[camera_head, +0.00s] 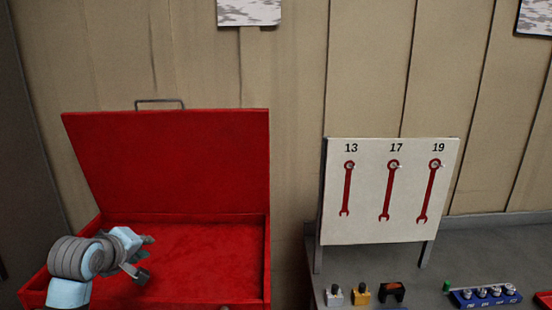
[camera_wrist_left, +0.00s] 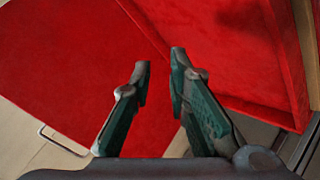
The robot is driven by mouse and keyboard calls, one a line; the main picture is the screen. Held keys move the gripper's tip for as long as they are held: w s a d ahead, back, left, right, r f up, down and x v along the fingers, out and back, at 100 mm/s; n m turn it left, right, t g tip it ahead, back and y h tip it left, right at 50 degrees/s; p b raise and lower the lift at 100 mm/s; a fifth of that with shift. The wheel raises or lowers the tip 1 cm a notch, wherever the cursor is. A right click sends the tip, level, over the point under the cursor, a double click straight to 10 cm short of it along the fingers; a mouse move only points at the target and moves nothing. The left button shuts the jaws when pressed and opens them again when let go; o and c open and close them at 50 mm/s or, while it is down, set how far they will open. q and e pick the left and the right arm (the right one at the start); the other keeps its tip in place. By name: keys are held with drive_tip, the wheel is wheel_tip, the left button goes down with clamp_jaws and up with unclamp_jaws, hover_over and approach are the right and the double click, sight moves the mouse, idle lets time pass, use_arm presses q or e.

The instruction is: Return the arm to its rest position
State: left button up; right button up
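My left arm comes in from the left, and my left gripper (camera_head: 146,258) is over the open red toolbox (camera_head: 250,295), near its left side. The raised red lid (camera_head: 180,160) stands behind it. In the left wrist view the two fingers of the left gripper (camera_wrist_left: 161,64) are apart with nothing between them, and red surfaces of the box fill most of the background. What I can see of the box floor is bare. My right gripper is not in view.
A white board (camera_head: 390,225) with red wrench outlines marked 13, 17 and 19 stands on the grey bench (camera_head: 490,240) to the right.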

use_arm(q)
drive_tip(key=s+d+f+m+g, duration=0.1)
drive_tip(key=s+d+f+m, duration=0.1)
drive_tip(key=s+f, duration=0.4)
drive_tip(key=s+d+f+m+g, duration=0.1)
drive_tip(key=s+f+m+g, duration=0.15)
drive_tip(key=f, duration=0.65)
drive_tip(key=s+d+f+m+g, duration=0.15)
drive_tip(key=s+f, duration=0.25)
drive_tip(key=s, duration=0.6)
drive_tip(key=s+d+f+m+g, duration=0.1)
drive_tip(key=s+f+m, duration=0.3)
drive_tip(key=s, duration=0.6)
drive_tip(key=s+d+f+m+g, duration=0.2)
drive_tip(key=s+f, duration=0.3)
drive_tip(key=s, duration=0.5)
wheel_tip(320, 180, down, 20)
drive_tip(key=a+b, duration=0.1)
drive_tip(key=a, duration=0.1)
drive_tip(key=s+a+f+g, duration=0.1)
drive_tip(key=s+f+g, duration=0.1)
drive_tip(key=s+f, duration=1.1)
drive_tip(key=shift+s+a+f+n+b, duration=0.2)
drive_tip(key=shift+s+f+n+b, duration=0.2)
drive_tip(key=shift+s, duration=0.45)
